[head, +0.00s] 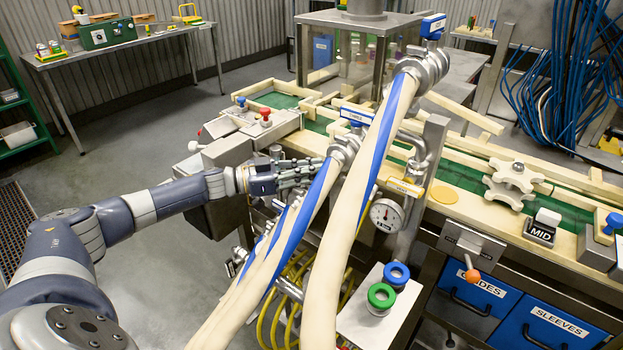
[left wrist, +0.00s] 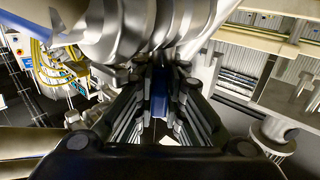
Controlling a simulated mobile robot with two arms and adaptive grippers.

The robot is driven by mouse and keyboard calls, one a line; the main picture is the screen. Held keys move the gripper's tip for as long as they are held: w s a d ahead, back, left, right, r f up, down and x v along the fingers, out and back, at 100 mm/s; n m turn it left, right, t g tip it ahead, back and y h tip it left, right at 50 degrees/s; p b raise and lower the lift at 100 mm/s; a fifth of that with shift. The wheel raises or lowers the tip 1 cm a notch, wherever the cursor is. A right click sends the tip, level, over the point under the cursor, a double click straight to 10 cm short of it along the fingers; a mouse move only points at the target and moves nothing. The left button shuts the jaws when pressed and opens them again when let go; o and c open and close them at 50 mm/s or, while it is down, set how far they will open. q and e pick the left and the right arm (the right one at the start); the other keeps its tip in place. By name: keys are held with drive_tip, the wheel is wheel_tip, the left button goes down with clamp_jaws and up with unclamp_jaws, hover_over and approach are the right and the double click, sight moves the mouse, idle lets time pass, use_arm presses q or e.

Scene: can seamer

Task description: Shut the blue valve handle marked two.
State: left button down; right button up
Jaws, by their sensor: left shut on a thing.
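My left gripper (head: 305,172) reaches in from the left, its fingers partly behind the blue-striped hose. In the left wrist view, its dark fingers (left wrist: 158,108) are closed around a narrow blue handle (left wrist: 160,92) below a large metal fitting. The mark on that handle does not show, so I cannot tell whether it is number two. In the head view, one blue valve handle (head: 357,115) sits on top of the nearer hose coupling and another (head: 433,25) on the higher coupling. Their small white labels are not clearly readable. My right gripper is not in view.
Two thick cream and blue hoses (head: 330,240) cross the middle, close to my left fingers. A red knob (head: 265,115) stands on the machine behind my wrist. Open floor lies at left.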

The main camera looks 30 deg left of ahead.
use_arm(q)
drive_tip(key=shift+m+g+h+b, duration=0.35)
drive_tip(key=shift+m+g+h, duration=0.05)
drive_tip(key=shift+g, duration=0.1)
drive_tip(key=c, duration=1.7)
unclamp_jaws()
drive_tip(key=v, duration=1.2)
drive_tip(key=shift+w+a, duration=0.1)
